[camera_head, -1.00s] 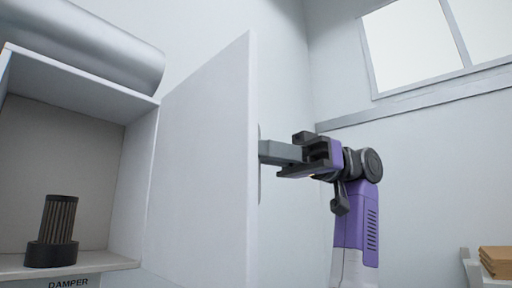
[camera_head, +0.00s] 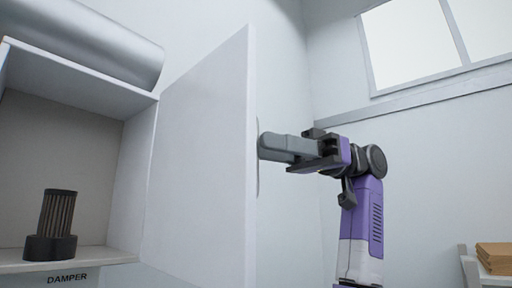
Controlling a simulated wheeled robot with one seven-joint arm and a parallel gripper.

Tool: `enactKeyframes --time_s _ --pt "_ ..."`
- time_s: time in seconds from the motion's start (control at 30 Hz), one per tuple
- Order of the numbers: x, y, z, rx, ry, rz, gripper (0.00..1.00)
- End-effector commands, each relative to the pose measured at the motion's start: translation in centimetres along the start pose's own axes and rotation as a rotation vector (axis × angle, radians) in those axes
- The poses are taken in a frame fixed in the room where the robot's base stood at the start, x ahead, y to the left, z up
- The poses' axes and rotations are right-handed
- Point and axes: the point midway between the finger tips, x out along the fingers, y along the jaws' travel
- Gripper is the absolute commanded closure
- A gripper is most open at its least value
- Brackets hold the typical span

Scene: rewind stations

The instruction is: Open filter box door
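The filter box (camera_head: 123,205) is open-fronted at the left, with its white door (camera_head: 200,165) swung wide out to the right. A grey handle (camera_head: 278,143) sticks out from the door's outer face, at the door's right edge in the picture. My gripper (camera_head: 312,152) is on the outer side of the door, with its dark fingers closed around the handle's right end. The door partly hides the handle's mounting. A dark ribbed filter (camera_head: 58,217) stands upright on a black base inside the box.
A silver pipe (camera_head: 95,38) runs above the box. A label reading DAMPER (camera_head: 68,279) is below it. Brown boxes (camera_head: 494,256) sit on a white shelf at the lower right. A window (camera_head: 415,45) is high on the wall.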

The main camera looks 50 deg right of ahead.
Motion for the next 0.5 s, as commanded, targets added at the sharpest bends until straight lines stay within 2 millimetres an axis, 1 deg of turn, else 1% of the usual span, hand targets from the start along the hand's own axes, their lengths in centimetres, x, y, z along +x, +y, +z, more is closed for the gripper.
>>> enactKeyframes --time_s 0.03,0.1,0.23,0.33,0.5 --pt "-1.0 0.0 0.1 0.001 0.001 0.001 0.66" --pt "-2.1 0.0 0.2 0.002 0.001 0.001 0.66" --pt "-4.0 0.0 0.1 0.001 0.001 0.001 0.66" --pt "-4.8 0.0 0.1 0.002 0.0 -0.001 0.66" --pt "-5.3 0.0 0.0 0.0 -0.001 -0.001 0.66"
